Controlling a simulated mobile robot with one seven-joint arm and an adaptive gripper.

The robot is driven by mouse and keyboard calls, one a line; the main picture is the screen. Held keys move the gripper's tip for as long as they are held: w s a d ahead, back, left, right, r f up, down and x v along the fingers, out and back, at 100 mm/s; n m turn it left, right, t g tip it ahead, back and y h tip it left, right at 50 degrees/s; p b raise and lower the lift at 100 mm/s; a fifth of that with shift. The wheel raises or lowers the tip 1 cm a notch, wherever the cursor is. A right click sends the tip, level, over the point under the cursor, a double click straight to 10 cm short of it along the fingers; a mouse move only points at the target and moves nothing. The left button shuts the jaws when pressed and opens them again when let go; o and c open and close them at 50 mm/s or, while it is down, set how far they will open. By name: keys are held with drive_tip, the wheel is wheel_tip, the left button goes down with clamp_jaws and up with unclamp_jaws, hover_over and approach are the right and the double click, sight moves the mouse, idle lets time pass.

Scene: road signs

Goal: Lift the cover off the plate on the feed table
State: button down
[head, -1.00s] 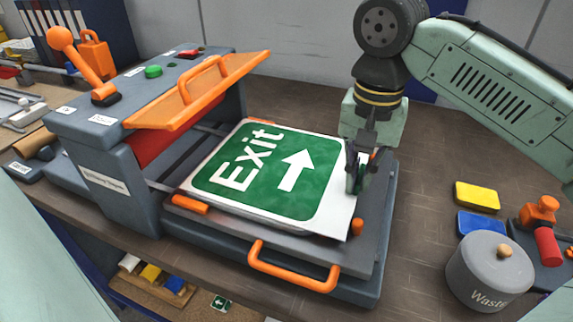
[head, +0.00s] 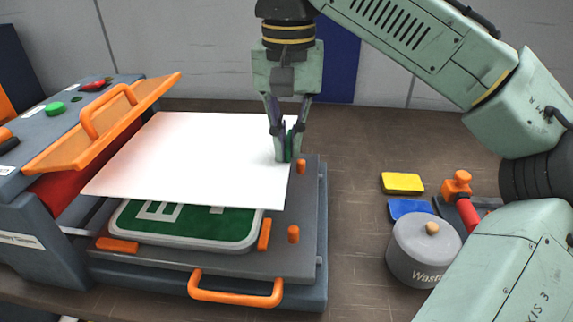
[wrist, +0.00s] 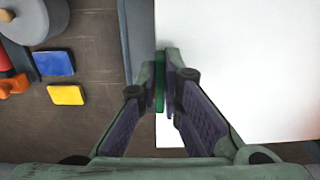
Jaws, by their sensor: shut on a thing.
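The cover, a blank white sheet (head: 200,150), is raised above the feed table (head: 270,255). My gripper (head: 283,157) is shut on it at its right edge, with a small green piece between the fingertips. The sheet also fills the right of the wrist view (wrist: 240,70), where my gripper (wrist: 166,90) meets its edge. The plate, a green sign with white lettering and a white border (head: 185,228), lies on the feed table below the sheet. Its front part shows; the sheet hides the rest.
The grey machine (head: 35,215) with a raised orange guard (head: 105,125) stands at left, close to the sheet. At right are a yellow block (head: 402,183), a blue block (head: 410,208), a grey Waste pot (head: 420,255) and an orange-and-red tool (head: 457,188). The bench behind them is clear.

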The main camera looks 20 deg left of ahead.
wheel_tip(320, 180, up, 2)
drive_tip(key=shift+r+p, duration=0.1)
drive_tip(key=shift+p, duration=0.3)
drive_tip(key=shift+r+p, duration=1.4)
drive_tip(key=shift+p, duration=0.4)
drive_tip(key=shift+f, duration=0.1)
